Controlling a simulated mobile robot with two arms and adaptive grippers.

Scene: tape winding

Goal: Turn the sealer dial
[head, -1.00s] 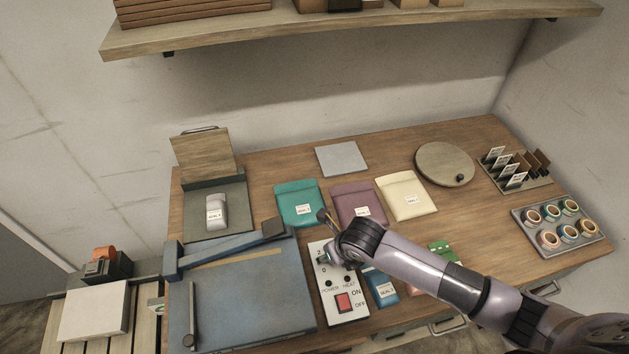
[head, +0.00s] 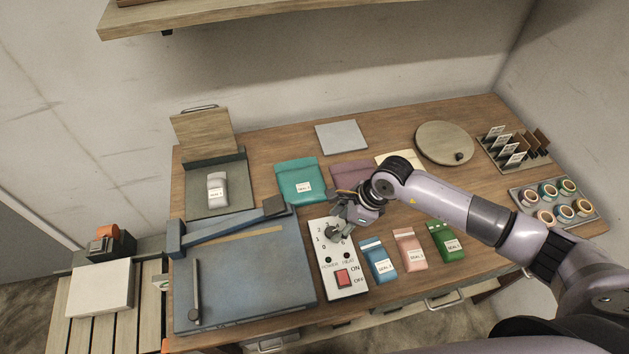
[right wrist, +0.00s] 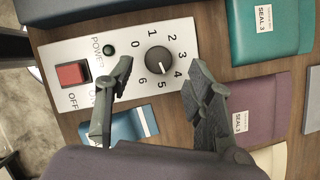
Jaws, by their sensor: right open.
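The sealer dial (right wrist: 158,64) is a dark round knob on the white control panel (right wrist: 118,40), ringed by the numbers 0 to 6. I cannot tell for sure which number it points to. In the head view the panel (head: 343,262) stands at the front of the table, and my gripper partly hides its dial. My right gripper (right wrist: 157,72) is open, with one finger on each side of the dial in the right wrist view. I cannot tell whether the fingers touch it. In the head view the right gripper (head: 340,220) is over the panel's upper end. My left gripper is not in view.
The red ON/OFF switch (head: 344,278) is on the same panel. The blue sealer plate (head: 245,285) lies to its left. Blue (head: 379,263), pink (head: 410,251) and green (head: 446,243) packets lie to its right. Teal (head: 298,178) and purple pouches lie behind.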

